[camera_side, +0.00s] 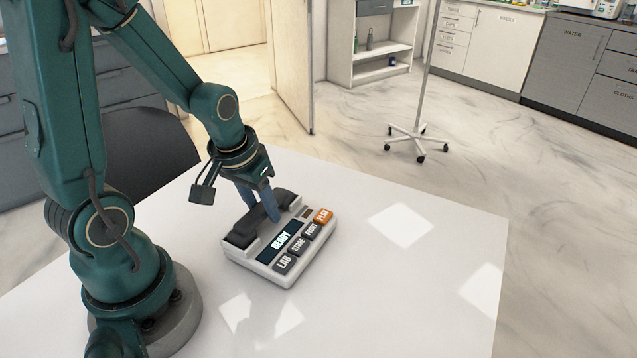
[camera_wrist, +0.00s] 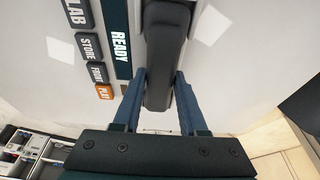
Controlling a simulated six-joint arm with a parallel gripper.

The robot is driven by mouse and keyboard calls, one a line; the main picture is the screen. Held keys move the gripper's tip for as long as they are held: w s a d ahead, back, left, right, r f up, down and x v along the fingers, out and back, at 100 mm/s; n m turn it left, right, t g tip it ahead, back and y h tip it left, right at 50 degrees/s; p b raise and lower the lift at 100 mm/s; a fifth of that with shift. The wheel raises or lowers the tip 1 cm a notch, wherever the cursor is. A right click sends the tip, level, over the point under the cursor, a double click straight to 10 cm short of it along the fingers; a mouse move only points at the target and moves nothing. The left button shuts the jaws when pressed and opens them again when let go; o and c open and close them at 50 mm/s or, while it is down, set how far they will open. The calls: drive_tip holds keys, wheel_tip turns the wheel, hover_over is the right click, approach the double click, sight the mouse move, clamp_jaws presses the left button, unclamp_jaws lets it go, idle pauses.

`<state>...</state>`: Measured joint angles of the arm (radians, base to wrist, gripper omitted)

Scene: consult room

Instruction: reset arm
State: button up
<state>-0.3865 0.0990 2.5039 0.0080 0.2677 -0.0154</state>
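A white desk phone unit (camera_side: 287,262) stands on the white table, with a dark screen reading READY and a column of labelled buttons. Its black handset (camera_side: 243,233) lies along the back of the unit and seems to rest in place. My gripper (camera_side: 262,208) points down over the handset. In the wrist view the blue fingers (camera_wrist: 160,72) stand one on each side of the handset (camera_wrist: 168,28), with what looks like a narrow gap at each side. The fingers look open around it. The handset's underside is hidden.
The white table (camera_side: 400,290) is clear around the phone. A dark chair (camera_side: 150,150) stands behind the table at the left. A wheeled stand (camera_side: 418,135) is on the floor beyond the table. Cabinets (camera_side: 500,45) line the back wall, and a door (camera_side: 292,65) stands open.

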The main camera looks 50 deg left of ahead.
drive_tip(key=o, duration=0.6)
drive_tip(key=shift+r, duration=3.55)
drive_tip(key=shift+w+d+r, duration=0.1)
drive_tip(key=shift+d+r, duration=0.05)
drive_tip(key=shift+d, duration=0.1)
drive_tip(key=s+d+r+m+t+h, duration=0.1)
drive_tip(key=s+d+r+m+t, duration=0.1)
drive_tip(key=s+d+r+m, duration=0.2)
drive_tip(key=s+d, duration=0.2)
drive_tip(key=d, duration=0.2)
drive_tip(key=shift+s+d+r+m+t, duration=0.2)
drive_tip(key=shift+r+m+t, duration=0.1)
drive_tip(key=shift+t, duration=0.1)
